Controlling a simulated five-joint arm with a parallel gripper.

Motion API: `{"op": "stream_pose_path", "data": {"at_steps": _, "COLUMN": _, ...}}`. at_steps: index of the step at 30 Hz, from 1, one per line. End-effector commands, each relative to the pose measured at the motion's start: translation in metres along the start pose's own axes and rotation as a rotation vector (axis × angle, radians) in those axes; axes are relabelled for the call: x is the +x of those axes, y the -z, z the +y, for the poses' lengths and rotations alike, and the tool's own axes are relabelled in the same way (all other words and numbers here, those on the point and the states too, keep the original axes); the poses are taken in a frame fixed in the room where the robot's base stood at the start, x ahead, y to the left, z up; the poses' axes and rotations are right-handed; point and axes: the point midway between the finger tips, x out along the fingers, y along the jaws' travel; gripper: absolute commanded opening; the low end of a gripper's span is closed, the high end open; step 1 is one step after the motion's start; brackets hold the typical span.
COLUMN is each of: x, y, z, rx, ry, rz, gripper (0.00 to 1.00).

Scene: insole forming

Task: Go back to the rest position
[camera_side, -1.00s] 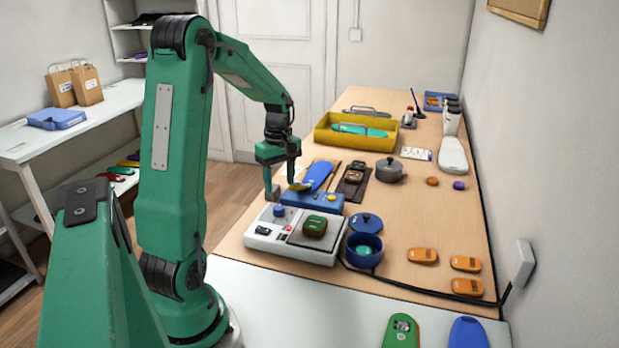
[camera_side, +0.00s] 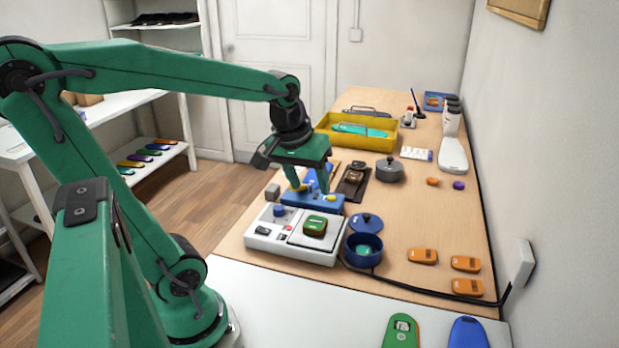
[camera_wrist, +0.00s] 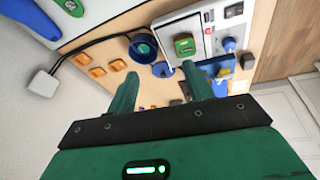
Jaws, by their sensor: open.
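My gripper (camera_side: 310,188) is open and empty, above the blue block-shaped device (camera_side: 318,201) behind the white control unit (camera_side: 262,243). Its fingers partly hide the blue device and the blue insole behind it in the side view. In the wrist view my gripper (camera_wrist: 163,82) has its two green fingers spread apart, with nothing between them. My arm reaches across from the left, with its forearm nearly level.
On the white unit lies a dark green item (camera_side: 315,225). A blue pot (camera_side: 364,250) stands beside it, its lid (camera_side: 366,222) behind. Orange pieces (camera_side: 423,255) lie at right. A yellow tray (camera_side: 345,145) and grey pot (camera_side: 390,170) stand farther back. A grey cube (camera_side: 272,191) sits near the left edge.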

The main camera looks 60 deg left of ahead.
Motion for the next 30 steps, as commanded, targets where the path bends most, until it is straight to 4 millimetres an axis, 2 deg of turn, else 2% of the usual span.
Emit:
{"op": "stream_pose_path", "data": {"at_steps": 3, "x": -0.012, "y": -0.022, "z": 0.013, "rx": 0.158, "ry": -0.038, "rz": 0.042, "gripper": 0.52}}
{"op": "stream_pose_path", "data": {"at_steps": 9, "x": -0.026, "y": -0.054, "z": 0.026, "rx": 0.401, "ry": -0.094, "rz": 0.11, "gripper": 0.52}}
{"op": "stream_pose_path", "data": {"at_steps": 15, "x": -0.031, "y": -0.076, "z": 0.031, "rx": 0.56, "ry": -0.128, "rz": 0.155, "gripper": 0.52}}
{"op": "stream_pose_path", "data": {"at_steps": 30, "x": -0.032, "y": -0.081, "z": 0.032, "rx": 0.606, "ry": -0.136, "rz": 0.168, "gripper": 0.52}}
